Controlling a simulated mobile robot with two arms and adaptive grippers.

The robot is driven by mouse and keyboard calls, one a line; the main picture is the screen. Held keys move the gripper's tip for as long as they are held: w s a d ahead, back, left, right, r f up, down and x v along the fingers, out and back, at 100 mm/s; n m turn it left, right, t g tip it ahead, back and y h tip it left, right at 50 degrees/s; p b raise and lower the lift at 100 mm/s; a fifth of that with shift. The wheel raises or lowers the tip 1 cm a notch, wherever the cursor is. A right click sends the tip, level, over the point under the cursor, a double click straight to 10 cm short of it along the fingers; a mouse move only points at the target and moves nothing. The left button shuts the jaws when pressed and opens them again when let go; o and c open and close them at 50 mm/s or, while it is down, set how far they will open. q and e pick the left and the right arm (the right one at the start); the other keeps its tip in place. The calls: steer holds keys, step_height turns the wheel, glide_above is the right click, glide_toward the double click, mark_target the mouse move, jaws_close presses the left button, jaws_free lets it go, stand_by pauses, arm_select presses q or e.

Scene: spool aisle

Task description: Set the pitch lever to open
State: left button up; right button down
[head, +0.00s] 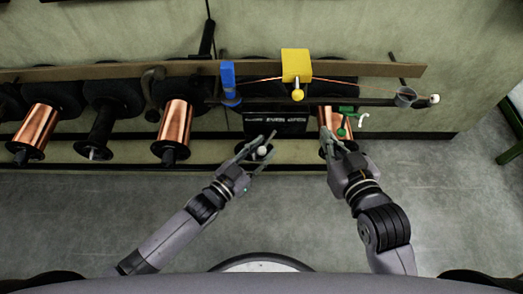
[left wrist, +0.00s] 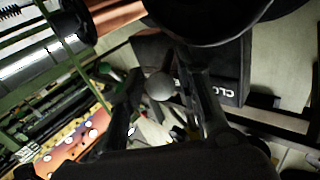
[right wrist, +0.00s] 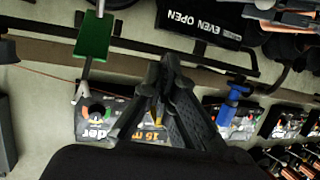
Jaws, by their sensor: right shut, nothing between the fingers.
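The pitch lever shows as a pale round knob (head: 262,150) in front of a black box (head: 290,127) whose white lettering is partly readable. In the left wrist view the knob (left wrist: 160,86) sits between the spread fingers, with "CLO" visible on the box (left wrist: 238,70). My left gripper (head: 258,146) is open around the knob; I cannot tell whether a finger touches it. The lever's shaft is mostly hidden. In the right wrist view the box (right wrist: 205,18) reads "EVEN OPEN". My right gripper (head: 334,138) is shut and empty, right of the box, by a copper spool (head: 325,117).
Copper spools (head: 174,120) stand to the left. Grey floor (head: 450,200) is clear at the right.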

arm_select(q)
steer(key=shift+c, duration=0.5)
jaws_close()
